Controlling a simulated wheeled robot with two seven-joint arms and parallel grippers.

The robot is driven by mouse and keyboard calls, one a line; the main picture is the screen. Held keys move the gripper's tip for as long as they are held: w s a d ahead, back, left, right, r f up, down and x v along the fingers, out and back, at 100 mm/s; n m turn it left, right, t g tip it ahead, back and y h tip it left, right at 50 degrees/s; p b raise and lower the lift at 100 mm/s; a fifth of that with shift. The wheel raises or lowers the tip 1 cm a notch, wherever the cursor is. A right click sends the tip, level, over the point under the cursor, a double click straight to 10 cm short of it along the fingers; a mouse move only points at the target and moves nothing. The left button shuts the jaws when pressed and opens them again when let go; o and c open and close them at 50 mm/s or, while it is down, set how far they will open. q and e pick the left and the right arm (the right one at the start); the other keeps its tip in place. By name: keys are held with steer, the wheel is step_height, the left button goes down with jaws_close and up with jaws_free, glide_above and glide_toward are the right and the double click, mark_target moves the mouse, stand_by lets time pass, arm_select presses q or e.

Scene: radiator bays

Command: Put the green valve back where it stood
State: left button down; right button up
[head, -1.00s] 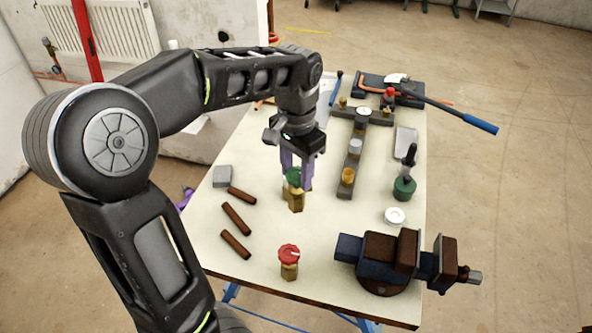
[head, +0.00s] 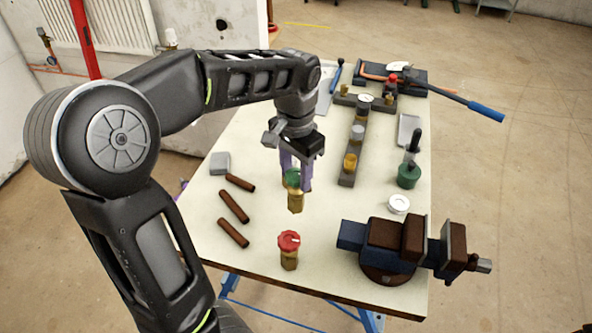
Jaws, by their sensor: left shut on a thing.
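The green valve (head: 296,200) has a green cap and a brass body. My left gripper (head: 296,182) is shut on it near the cap, with the purple fingers on either side. The valve is upright over the middle of the pale table top (head: 330,235). I cannot tell whether its base touches the table. A second valve with a red cap (head: 289,250) stands upright nearer the front edge, apart from the held one. My right gripper is out of view.
A vice (head: 385,250) stands at front right, with a white disc (head: 398,204) and green bottle (head: 408,174) behind it. Brown rods (head: 234,206) and a grey block (head: 220,163) lie left. A dark rail with fittings (head: 354,145) runs behind right. A blue-handled tool (head: 470,105) overhangs the right edge.

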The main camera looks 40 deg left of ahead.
mark_target(296, 188)
arm_select(q)
steer(key=shift+f+b, duration=1.45)
steer(key=shift+f, duration=1)
steer(key=c, duration=0.7)
jaws_free()
step_height(296, 188, up, 8)
steer(key=shift+f, duration=0.1)
